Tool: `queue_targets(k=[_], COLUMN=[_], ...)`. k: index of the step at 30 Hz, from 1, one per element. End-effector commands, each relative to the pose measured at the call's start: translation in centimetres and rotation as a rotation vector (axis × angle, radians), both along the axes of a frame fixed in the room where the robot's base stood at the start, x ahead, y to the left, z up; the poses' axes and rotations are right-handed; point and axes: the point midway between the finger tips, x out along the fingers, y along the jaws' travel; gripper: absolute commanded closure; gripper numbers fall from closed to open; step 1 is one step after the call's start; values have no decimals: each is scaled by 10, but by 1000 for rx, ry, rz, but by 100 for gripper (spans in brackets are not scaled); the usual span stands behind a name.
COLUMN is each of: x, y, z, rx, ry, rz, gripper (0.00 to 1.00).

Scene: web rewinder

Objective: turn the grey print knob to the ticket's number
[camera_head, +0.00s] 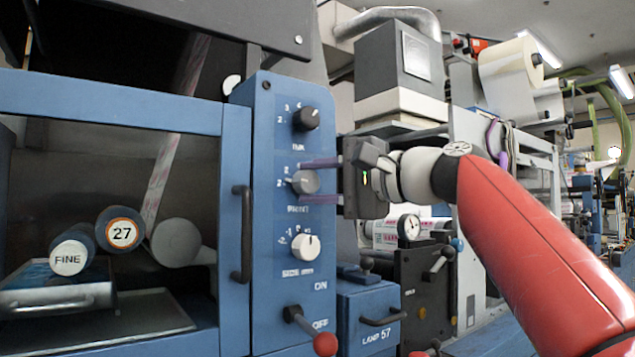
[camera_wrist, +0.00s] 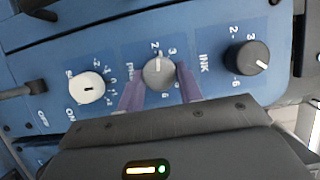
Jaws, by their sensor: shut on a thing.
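The grey print knob (camera_head: 306,182) is the middle of the knobs on the blue control panel. In the wrist view, the grey print knob (camera_wrist: 159,74) has a pale pointer line toward the picture's top, near the 2 and on the side toward the 3. My gripper (camera_head: 303,181) is level with the panel, with its purple fingers on either side of the knob. In the wrist view, my gripper (camera_wrist: 160,82) is shut on the knob. The fingers and gripper body hide part of its scale. I cannot make out a ticket in either view.
The black ink knob (camera_head: 306,118) sits above and the white side knob (camera_head: 305,246) below. A red-tipped lever (camera_head: 324,344) is at the panel's bottom. A dark door handle (camera_head: 241,234) stands left. A blue lamp box (camera_head: 372,310) is lower right.

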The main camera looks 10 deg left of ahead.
Motion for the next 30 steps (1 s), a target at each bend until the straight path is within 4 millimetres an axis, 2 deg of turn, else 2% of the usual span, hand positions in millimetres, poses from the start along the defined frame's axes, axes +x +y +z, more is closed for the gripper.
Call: queue_targets(k=[4,5,9,20,30], x=[0,0,0,-1,-18], y=[0,0,0,-5,-57], z=[-1,-1,-1,-1,-2], rx=[-3,-3,-2,0,-1], ry=[0,0,0,0,-1], rz=[2,2,1,-1,-4], gripper=[87,62,44,43,43])
